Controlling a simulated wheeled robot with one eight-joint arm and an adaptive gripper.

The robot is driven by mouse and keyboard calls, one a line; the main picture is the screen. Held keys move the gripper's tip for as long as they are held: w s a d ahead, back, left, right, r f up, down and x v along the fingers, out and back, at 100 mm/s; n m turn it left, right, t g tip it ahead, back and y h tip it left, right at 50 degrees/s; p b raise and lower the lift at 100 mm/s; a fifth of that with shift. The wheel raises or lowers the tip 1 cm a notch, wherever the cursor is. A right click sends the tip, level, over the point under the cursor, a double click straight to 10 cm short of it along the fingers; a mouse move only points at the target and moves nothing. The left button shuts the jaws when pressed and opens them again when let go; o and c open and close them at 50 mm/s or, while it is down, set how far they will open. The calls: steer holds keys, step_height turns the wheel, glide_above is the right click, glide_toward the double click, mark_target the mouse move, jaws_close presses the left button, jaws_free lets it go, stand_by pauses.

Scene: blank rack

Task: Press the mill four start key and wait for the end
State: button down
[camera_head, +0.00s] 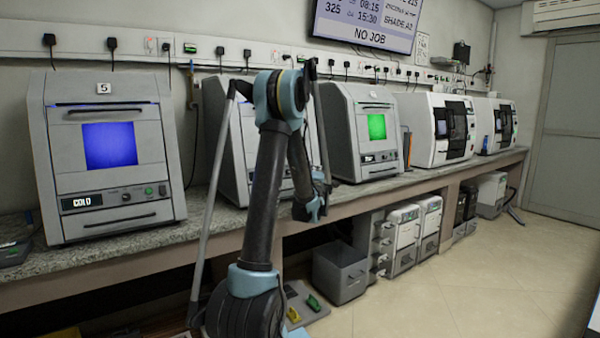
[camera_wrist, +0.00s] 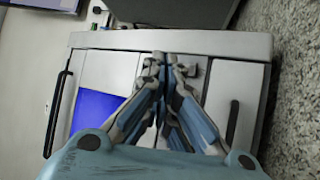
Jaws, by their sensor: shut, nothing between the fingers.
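A grey mill (camera_head: 228,140) with a blue window stands second from the left on the bench, partly hidden behind my arm; its number label is hidden. In the wrist view a grey machine with a blue window (camera_wrist: 95,108) fills the middle, seen turned on its side. Its control panel with small knobs or keys (camera_wrist: 192,72) lies just by my fingertips. My gripper (camera_wrist: 166,62) is shut and empty, its tips over or against that panel; contact cannot be told. In the head view my gripper (camera_head: 314,208) is low in front of the machines. The start key is not clearly visible.
A mill labelled 5 (camera_head: 110,160) stands at the left, its display reading COLD. A machine with a green window (camera_head: 365,135) and white machines (camera_head: 437,128) stand to the right. A wall screen (camera_head: 365,20) reads NO JOB. Grey bins (camera_head: 340,275) stand under the bench; the right floor is clear.

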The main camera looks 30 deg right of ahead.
steer(key=w+f, duration=0.1)
steer(key=w, duration=0.5)
steer(key=shift+w+a+f, duration=0.2)
steer(key=shift+a, duration=0.05)
steer(key=shift+w, duration=0.15)
stand_by(1.2)
steer(key=shift+w, duration=0.25)
